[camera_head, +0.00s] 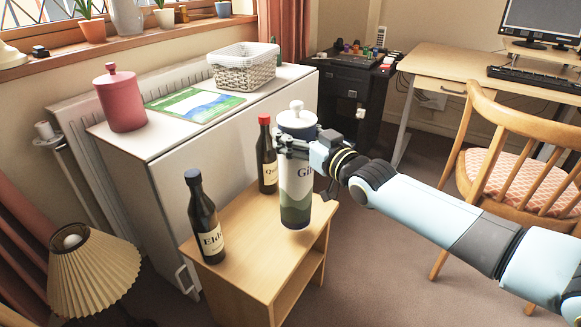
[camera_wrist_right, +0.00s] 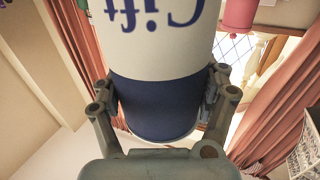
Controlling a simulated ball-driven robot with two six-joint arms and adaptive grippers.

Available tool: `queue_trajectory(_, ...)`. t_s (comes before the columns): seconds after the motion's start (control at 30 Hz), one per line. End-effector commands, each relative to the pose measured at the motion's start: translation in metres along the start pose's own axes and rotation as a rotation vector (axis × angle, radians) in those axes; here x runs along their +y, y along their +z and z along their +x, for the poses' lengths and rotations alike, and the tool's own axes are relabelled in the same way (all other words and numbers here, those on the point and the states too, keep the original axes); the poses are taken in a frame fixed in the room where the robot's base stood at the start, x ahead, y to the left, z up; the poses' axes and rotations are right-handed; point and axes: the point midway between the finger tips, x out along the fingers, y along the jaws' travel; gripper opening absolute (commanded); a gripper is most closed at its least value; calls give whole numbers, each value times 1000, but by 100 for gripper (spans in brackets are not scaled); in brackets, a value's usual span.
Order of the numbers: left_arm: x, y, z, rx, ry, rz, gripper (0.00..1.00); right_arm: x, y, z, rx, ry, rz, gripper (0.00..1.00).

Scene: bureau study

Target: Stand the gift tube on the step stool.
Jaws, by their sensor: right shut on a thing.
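The gift tube (camera_head: 296,182) is an upright cylinder with a white knobbed lid, a dark blue top band, a white label and a green-grey lower part. My right gripper (camera_head: 291,145) is shut around its upper part. In the right wrist view the tube (camera_wrist_right: 155,45) sits between both fingers (camera_wrist_right: 160,95), its lettering upside down. The step stool (camera_head: 245,240) is light wood with a lower shelf. The tube's base appears over the right part of its top; I cannot tell whether it touches. My left gripper is not in view.
On the stool stand a dark bottle (camera_head: 205,222) at the front left and a red-capped bottle (camera_head: 266,160) behind, close left of the tube. A white cabinet (camera_head: 165,150) stands behind. A pleated lamp (camera_head: 95,272) is at left, a wooden chair (camera_head: 520,150) at right.

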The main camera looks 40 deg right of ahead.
Motion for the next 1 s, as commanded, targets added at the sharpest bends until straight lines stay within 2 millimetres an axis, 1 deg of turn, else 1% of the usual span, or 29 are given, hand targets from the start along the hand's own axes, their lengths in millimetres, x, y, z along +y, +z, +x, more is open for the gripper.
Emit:
queue_trajectory(0.03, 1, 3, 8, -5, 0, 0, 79, -2, 3, 6, 9, -2, 0, 19)
queue_trajectory(0.13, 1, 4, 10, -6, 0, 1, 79, -5, 4, 12, 9, -2, 0, 19)
queue_trajectory(0.27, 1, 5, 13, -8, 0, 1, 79, -5, 8, 14, 8, -1, -1, 19)
queue_trajectory(0.43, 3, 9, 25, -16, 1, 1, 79, -5, 33, 13, 5, -1, 0, 19)
queue_trajectory(0.53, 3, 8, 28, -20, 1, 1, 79, -5, 44, 13, 7, -1, -1, 19)
queue_trajectory(0.7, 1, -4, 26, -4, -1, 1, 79, -5, 42, 13, 10, -2, -1, 19)
queue_trajectory(0.93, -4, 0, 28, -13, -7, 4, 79, -5, 46, 13, 9, -2, -1, 19)
queue_trajectory(0.97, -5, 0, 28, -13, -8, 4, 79, -4, 49, 12, 1, 0, -1, 78)
queue_trajectory(1.0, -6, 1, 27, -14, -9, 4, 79, -4, 48, 12, 2, 0, -1, 83)
